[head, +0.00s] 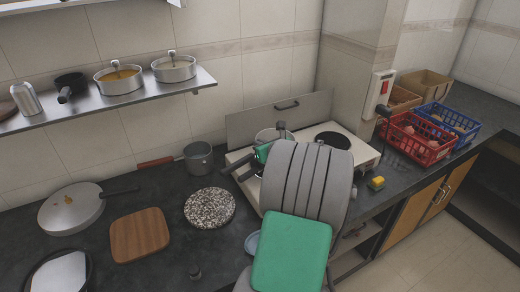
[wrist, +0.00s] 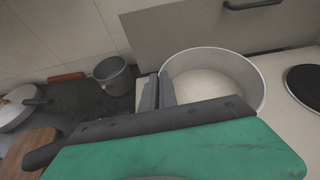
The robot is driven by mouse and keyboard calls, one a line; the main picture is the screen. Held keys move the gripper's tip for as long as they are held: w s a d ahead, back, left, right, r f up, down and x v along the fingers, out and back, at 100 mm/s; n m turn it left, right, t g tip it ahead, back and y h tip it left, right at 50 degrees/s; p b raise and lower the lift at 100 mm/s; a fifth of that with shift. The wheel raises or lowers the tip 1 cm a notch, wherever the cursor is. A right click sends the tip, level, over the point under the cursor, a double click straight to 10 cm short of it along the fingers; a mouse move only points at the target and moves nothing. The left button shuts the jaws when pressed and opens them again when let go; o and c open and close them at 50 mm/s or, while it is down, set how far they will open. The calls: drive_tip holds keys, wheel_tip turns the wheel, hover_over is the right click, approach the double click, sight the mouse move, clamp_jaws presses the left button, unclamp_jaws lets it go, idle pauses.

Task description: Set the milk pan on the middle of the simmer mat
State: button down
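The pale steel pan, which I take to be the milk pan (head: 266,134), is at the hob's left side, partly hidden behind my gripper. In the wrist view the pan (wrist: 225,55) looks upright and empty, with its mouth open. My gripper (wrist: 158,92) has its fingers close together on the pan's left wall, one on each side of the rim. I cannot tell whether the pan's base touches the hob. A round speckled disc, which I take to be the simmer mat (head: 209,207), lies flat and bare on the dark counter, left of my arm.
A grey saucepan (head: 199,158) with a reddish handle stands behind the disc. A wooden board (head: 140,235) and a lidded pan (head: 70,209) lie to the left. The hob (head: 365,152) has a bare black hotplate (head: 333,140). Red (head: 415,140) and blue baskets stand right.

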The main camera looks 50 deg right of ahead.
drive_tip(key=shift+f, duration=1)
drive_tip(key=shift+f, duration=0.1)
drive_tip(key=c, duration=1.7)
unclamp_jaws()
drive_tip(key=shift+f, duration=0.1)
drive_tip(key=shift+s+r, duration=0.15)
drive_tip(key=shift+r, duration=0.05)
drive_tip(key=v, duration=1.2)
drive_tip(key=shift+f, duration=0.1)
